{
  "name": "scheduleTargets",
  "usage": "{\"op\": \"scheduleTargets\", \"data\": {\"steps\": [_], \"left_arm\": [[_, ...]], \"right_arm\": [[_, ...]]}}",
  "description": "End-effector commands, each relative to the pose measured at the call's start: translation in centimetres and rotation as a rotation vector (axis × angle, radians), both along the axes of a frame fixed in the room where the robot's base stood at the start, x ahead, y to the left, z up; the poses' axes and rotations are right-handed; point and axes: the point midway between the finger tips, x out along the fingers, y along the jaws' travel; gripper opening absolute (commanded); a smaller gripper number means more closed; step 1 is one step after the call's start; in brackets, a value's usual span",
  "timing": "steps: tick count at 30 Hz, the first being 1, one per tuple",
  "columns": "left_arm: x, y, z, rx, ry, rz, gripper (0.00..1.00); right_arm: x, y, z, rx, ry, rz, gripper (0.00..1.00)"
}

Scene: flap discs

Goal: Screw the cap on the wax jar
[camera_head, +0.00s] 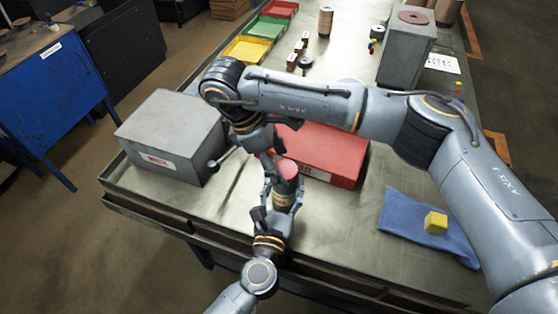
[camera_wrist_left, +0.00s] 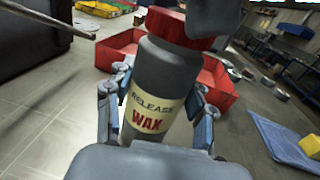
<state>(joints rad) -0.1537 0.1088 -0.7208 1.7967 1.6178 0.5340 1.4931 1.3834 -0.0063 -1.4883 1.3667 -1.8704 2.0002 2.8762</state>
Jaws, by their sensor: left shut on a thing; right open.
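The grey wax jar (camera_wrist_left: 160,90) has a cream label reading "RELEASE WAX". It stands between the fingers of my left gripper (camera_wrist_left: 160,112), which is shut on it. In the head view the left gripper (camera_head: 283,192) holds the jar (camera_head: 284,200) over the near part of the bench. The red cap (camera_head: 286,169) sits on top of the jar, and it also shows in the left wrist view (camera_wrist_left: 168,24). How tightly it sits cannot be told. My right gripper (camera_head: 270,148) is open just above and beside the cap, partly hidden by its own wrist.
A blue cloth (camera_head: 405,215) with a yellow block (camera_head: 436,222) lies at right. Coloured bins (camera_head: 245,50) stand at the back.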

Motion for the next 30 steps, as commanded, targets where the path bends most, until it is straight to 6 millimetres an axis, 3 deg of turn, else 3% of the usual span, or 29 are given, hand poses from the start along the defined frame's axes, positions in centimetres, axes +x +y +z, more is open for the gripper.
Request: {"op": "scheduleTargets", "data": {"steps": [12,23,26,30], "left_arm": [[0.0,0.1,0.0,0.0,-0.001,0.002,0.0],[0.1,0.1,0.0,0.0,-0.001,0.002,0.0],[0.1,0.1,0.0,0.001,-0.001,0.003,0.0],[0.1,0.1,0.0,0.001,-0.001,0.003,0.0]], "right_arm": [[0.0,0.0,4.4,-0.001,-0.001,-0.001,0.74],[0.0,0.0,4.5,0.001,0.005,0.012,0.7],[0.0,-0.1,4.5,0.007,0.031,0.074,0.7],[0.1,-0.2,4.6,0.026,0.114,0.279,0.7]]}}
